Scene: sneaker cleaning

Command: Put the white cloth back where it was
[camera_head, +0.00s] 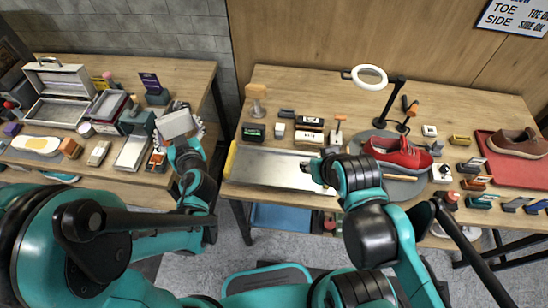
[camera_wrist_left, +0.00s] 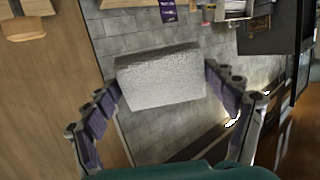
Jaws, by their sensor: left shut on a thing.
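The white cloth (camera_head: 176,124) is a pale, block-like folded piece. My left gripper (camera_head: 186,138) is shut on it and holds it over the right end of the left table. In the left wrist view the cloth (camera_wrist_left: 160,78) spans between the two purple-padded fingers of the gripper (camera_wrist_left: 163,88), with the grey wall and part of the table beyond. My right gripper (camera_head: 318,172) is over the metal tray on the right table; its fingers are too small and hidden to read.
The left table carries an open metal case (camera_head: 58,78), a metal tray (camera_head: 132,153) and several small boxes and brushes. The right table (camera_head: 262,92) holds a long metal tray (camera_head: 262,166), a red sneaker (camera_head: 400,152), a ring lamp (camera_head: 369,70) and a brown shoe (camera_head: 515,142). A gap separates the tables.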

